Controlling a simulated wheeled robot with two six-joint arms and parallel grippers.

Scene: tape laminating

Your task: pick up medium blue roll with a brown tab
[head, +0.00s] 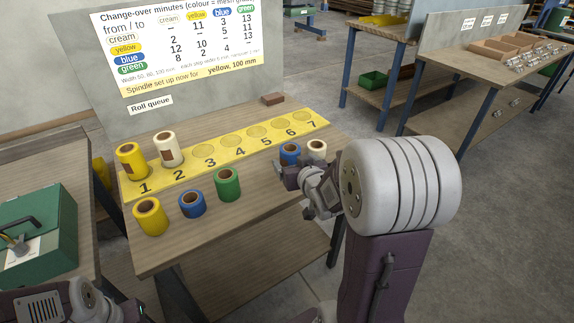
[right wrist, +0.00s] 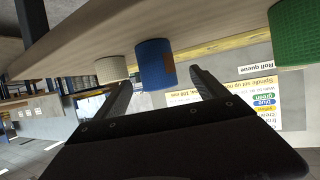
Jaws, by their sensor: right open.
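A medium blue roll (head: 290,153) stands upright at the table's right side, beside a cream roll (head: 317,148). In the right wrist view the blue roll (right wrist: 153,62) shows a brown tab (right wrist: 171,72) on its side. My right gripper (head: 282,176) is open and empty at the near side of this roll. Its fingers (right wrist: 161,77) spread to either side of the roll in the wrist view, and I cannot tell whether they touch it. A shorter blue roll (head: 192,204) stands farther left. My left gripper's fingers are not visible.
A yellow roll (head: 150,216) and a green roll (head: 227,184) stand in the front row. On the numbered yellow strip (head: 257,131), a yellow roll (head: 131,161) is at 1 and a cream roll (head: 168,149) at 2; 3 to 7 are empty. A brown block (head: 273,99) lies behind.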

